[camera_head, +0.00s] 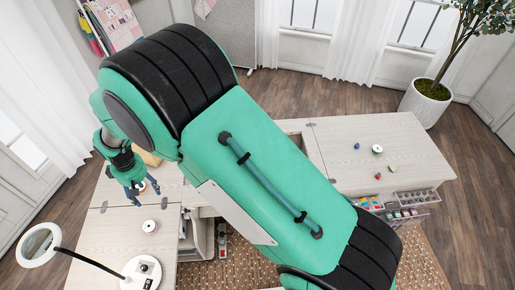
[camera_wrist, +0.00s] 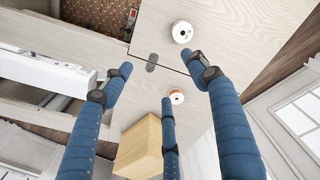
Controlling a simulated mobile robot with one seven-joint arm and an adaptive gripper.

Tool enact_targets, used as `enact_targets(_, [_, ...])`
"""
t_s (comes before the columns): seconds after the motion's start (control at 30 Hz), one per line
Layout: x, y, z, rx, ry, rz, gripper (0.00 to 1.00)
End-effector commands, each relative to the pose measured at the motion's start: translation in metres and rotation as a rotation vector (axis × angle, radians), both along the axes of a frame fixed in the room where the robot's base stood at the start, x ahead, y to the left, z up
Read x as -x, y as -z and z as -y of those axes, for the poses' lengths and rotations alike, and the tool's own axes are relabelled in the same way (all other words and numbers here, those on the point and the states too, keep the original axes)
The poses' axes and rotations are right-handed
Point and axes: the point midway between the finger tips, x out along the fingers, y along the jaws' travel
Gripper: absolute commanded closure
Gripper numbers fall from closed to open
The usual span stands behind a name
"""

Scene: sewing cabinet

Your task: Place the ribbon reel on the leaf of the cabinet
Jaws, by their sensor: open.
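Two small reels lie on the pale wooden top of the cabinet (camera_head: 100,225). One is white with a dark centre (camera_wrist: 182,32); in the head view it shows in front of my gripper (camera_head: 149,226). I cannot tell which is the ribbon reel. My gripper (camera_head: 137,192) has blue fingers, is open and empty, and hangs over the left part of the cabinet. In the wrist view its fingers (camera_wrist: 160,90) spread around the second reel without visibly touching it.
A wooden block (camera_wrist: 139,147) stands beside the reels. A ring lamp (camera_head: 140,272) stands at the front left. The right leaf (camera_head: 350,165) holds several small items, with clear room around them. Clear bins (camera_head: 412,197) hang at its front edge.

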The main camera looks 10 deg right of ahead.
Motion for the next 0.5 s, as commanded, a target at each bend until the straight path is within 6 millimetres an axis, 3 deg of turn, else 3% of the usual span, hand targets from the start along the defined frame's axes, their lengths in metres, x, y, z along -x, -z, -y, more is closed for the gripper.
enact_targets(0.03, [-0.01, -0.022, 0.015, -0.012, 0.028, 0.01, 0.41])
enact_targets(0.2, [-0.034, -0.085, 0.069, -0.04, 0.123, 0.035, 0.41])
enact_targets(0.5, [-0.05, -0.182, 0.174, -0.087, 0.291, 0.084, 0.41])
